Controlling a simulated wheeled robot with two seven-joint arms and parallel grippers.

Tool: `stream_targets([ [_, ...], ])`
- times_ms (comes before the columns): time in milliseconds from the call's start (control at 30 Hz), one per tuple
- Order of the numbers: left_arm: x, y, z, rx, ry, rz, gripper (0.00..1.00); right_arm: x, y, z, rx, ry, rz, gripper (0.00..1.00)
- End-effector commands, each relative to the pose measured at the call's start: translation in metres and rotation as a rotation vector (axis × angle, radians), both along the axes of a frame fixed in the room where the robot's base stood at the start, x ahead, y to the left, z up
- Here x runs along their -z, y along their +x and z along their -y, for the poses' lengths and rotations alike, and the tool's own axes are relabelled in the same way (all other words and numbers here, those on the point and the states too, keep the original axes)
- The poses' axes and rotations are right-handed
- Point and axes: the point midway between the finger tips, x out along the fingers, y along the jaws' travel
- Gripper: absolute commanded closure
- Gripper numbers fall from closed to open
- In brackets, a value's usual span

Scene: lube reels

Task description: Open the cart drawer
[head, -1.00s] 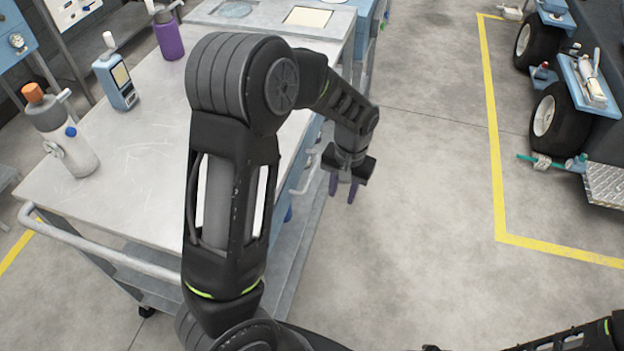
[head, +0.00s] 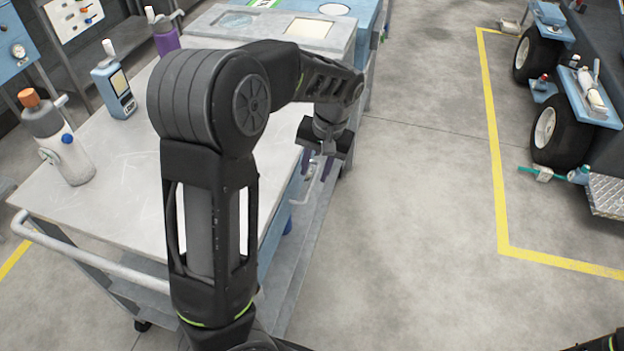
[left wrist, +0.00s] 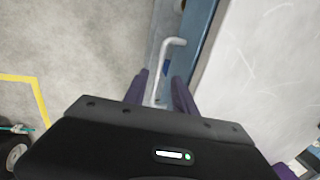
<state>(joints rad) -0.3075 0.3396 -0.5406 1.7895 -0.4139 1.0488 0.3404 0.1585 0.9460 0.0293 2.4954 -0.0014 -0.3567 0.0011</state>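The cart (head: 90,195) has a blue drawer front (head: 273,225) on its right side, and it looks closed. A pale bar handle (head: 308,188) stands out from that side. My left gripper (head: 318,166) is at the handle, pointing down. In the left wrist view the handle (left wrist: 168,50) runs down between the two purple fingers of the gripper (left wrist: 160,82), which are apart. I cannot tell whether either finger touches it. The blue cart side (left wrist: 198,38) is just right of the fingers.
A white bottle with an orange cap (head: 62,140), a blue handheld device (head: 115,88) and a purple bottle (head: 165,35) stand on the cart top. The floor (head: 420,220) right of the cart is clear up to the yellow line.

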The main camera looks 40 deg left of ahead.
Motion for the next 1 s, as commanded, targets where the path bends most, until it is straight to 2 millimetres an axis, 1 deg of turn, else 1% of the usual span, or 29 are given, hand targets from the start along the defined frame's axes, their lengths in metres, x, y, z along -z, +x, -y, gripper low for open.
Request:
stream_targets([
  [33,0.009,-0.001,-0.002,-0.001,0.001,-0.004,0.67,0.0,0.0,0.0,0.0,0.0,0.0,0.47],
  [100,0.02,-0.002,-0.004,-0.001,0.001,-0.003,0.67,0.0,0.0,0.0,0.0,0.0,0.0,0.47],
  [200,0.033,-0.003,-0.006,-0.002,0.001,-0.003,0.67,-0.001,0.0,0.0,0.0,0.0,0.0,0.47],
  [300,0.041,-0.003,-0.008,-0.001,0.001,-0.001,0.67,-0.001,0.0,0.0,0.0,0.0,0.0,0.47],
  [400,0.044,-0.003,-0.008,-0.001,0.0,-0.001,0.67,-0.001,0.0,0.0,0.0,0.0,0.0,0.47],
  [633,0.044,-0.003,-0.008,-0.001,0.0,0.0,0.68,-0.001,0.0,0.0,0.0,0.0,0.0,0.47],
  [1000,0.044,-0.003,-0.008,-0.001,0.0,0.0,0.99,-0.001,0.0,0.0,0.0,0.0,0.0,0.47],
])
